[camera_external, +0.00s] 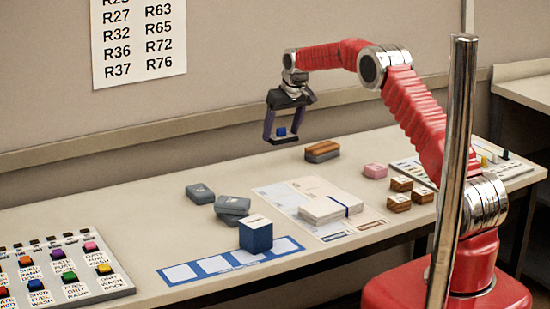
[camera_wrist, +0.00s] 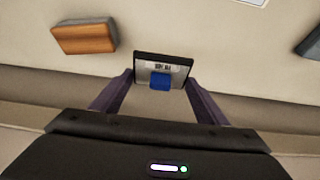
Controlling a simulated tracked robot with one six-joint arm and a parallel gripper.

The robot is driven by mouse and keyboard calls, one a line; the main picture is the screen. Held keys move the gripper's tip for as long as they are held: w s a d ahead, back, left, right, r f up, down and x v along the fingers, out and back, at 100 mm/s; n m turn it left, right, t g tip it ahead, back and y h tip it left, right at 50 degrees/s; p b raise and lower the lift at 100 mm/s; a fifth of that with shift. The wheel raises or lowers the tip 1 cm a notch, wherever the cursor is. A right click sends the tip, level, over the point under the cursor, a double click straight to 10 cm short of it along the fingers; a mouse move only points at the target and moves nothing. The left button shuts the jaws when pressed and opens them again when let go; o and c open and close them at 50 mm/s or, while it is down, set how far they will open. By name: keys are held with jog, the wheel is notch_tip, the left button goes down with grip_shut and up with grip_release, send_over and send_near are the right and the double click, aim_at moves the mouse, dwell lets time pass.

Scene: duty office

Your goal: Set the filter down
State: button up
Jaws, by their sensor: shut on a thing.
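My gripper (camera_external: 283,136) is shut on a flat, dark-edged filter (camera_external: 284,141) with a small blue tab on it. It holds the filter in the air above the back of the table (camera_external: 140,235), near the wall. In the wrist view the filter (camera_wrist: 177,73) shows a grey face with a small printed label and the blue tab, between the two purple fingers of my gripper (camera_wrist: 160,80). The filter's underside is hidden. I cannot tell its exact height above the table.
Grey blocks (camera_external: 232,205), papers (camera_external: 290,200), a paper stack (camera_external: 325,209), a blue box (camera_external: 256,235) on a blue strip (camera_external: 215,265) and a button panel (camera_external: 65,275) occupy the table. The back left is clear.

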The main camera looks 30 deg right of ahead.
aim_at(283, 136)
jog(key=shift+f, duration=1.8)
jog(key=shift+f, duration=2.5)
jog(key=shift+f, duration=0.1)
jog(key=o, duration=1.2)
jog(key=v, duration=1.2)
jog(key=shift+s, duration=0.1)
